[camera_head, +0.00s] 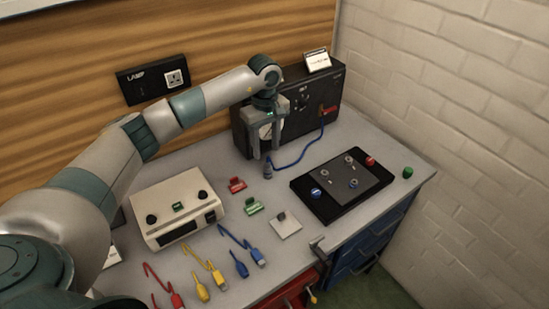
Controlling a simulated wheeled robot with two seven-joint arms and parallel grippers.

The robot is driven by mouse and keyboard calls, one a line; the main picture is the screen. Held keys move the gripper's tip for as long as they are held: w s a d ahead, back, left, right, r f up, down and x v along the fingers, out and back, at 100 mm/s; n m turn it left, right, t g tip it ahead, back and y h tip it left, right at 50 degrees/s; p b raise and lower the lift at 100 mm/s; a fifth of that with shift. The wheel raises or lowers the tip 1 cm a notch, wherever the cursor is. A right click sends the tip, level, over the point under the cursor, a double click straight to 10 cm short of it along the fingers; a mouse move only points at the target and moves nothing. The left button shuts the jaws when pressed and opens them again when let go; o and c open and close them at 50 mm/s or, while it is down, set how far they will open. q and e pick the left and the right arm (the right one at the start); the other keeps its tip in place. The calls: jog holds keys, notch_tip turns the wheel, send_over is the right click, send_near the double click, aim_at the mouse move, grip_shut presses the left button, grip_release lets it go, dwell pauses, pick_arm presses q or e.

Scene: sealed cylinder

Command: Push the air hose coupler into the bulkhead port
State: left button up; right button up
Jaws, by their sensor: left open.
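My left gripper (264,154) points down in front of the black box, its fingers apart. The air hose coupler (267,170), a small blue-grey piece, stands roughly upright on the grey bench just below the fingertips. I cannot tell whether the fingers reach around its top. A blue hose (297,160) curves from the coupler to the right and up to the black box (297,121), near a red lever (328,111). The bulkhead port is not clear to me; my gripper covers part of the box's front, including a round light dial. My right gripper is not in view.
A beige instrument (178,207) stands left on the bench. Red (237,185) and green (253,207) clips, a small grey plate (286,225) and several coloured leads lie in front. A black panel (345,190) with knobs lies right. A brick wall bounds the right side.

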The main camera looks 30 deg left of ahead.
aim_at(267, 162)
pick_arm(q)
jog(key=shift+w+f, duration=0.1)
jog(key=shift+w, duration=0.45)
jog(key=shift+s+r, duration=0.2)
jog(key=shift+s, duration=0.2)
jog(key=shift+w+f, duration=0.2)
jog(key=shift+f, duration=0.4)
jog(key=shift+s+f+b, duration=0.1)
jog(key=shift+f+b, duration=0.3)
jog(key=shift+f, duration=0.25)
notch_tip(267, 162, down, 4)
jog(key=shift+f+b, duration=0.2)
jog(key=shift+b, duration=1.05)
jog(key=shift+f+b, duration=1.1)
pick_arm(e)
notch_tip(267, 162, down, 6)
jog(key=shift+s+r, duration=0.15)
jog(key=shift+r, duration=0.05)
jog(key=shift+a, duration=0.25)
